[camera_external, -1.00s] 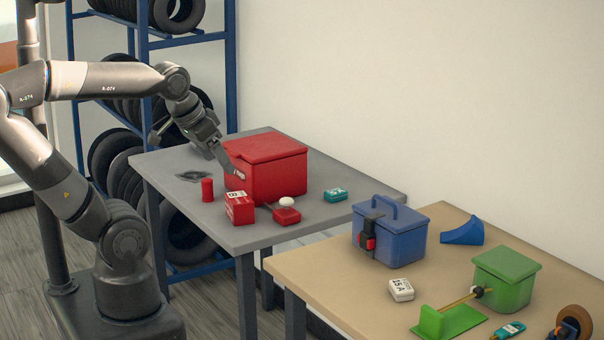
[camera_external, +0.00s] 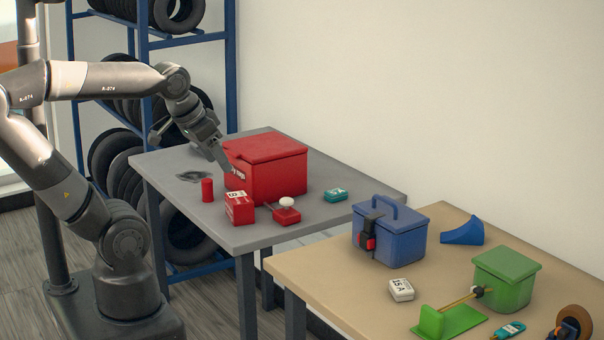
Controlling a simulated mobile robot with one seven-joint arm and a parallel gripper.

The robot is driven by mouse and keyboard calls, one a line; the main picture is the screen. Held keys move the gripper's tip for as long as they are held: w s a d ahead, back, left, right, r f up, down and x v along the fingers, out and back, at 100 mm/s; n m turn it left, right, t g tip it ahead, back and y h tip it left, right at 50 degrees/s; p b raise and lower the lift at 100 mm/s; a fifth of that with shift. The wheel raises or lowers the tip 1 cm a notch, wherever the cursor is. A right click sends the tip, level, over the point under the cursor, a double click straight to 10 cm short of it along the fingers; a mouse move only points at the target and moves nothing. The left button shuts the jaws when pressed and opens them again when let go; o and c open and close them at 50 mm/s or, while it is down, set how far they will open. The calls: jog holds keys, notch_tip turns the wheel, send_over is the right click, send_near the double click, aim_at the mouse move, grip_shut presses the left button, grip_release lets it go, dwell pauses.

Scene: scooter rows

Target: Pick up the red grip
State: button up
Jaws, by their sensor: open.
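A small red cylinder (camera_external: 207,190), which looks like the red grip, stands upright on the grey table (camera_external: 300,218) near its left edge. My gripper (camera_external: 226,166) is above the table, to the upper right of the cylinder and in front of the left side of the red box (camera_external: 275,175). It is apart from the cylinder and holds nothing that I can see. The gap between its fingertips is too small to make out here.
A dark flat piece (camera_external: 192,176) lies behind the cylinder. A tan table (camera_external: 340,280) at right holds a blue toolbox (camera_external: 392,240).

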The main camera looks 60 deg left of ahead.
jog(key=w+a+r+g, duration=0.2)
jog(key=w+a, duration=0.7)
jog(key=w, duration=0.2)
jog(key=m+g, duration=0.3)
jog(key=g, duration=0.1)
send_over(208, 180)
jog(key=f, duration=1.9)
jog(key=shift+w+a, duration=0.2)
jog(key=shift+w, duration=0.15)
jog(key=shift+a+f, duration=0.15)
jog(key=shift+f, duration=0.15)
notch_tip(208, 180, down, 5)
jog(key=shift+s+r, duration=0.1)
jog(key=f, duration=0.5)
jog(key=shift+s+d+f, duration=0.15)
jog(key=shift+d+f, duration=0.1)
jog(key=shift+f, duration=0.1)
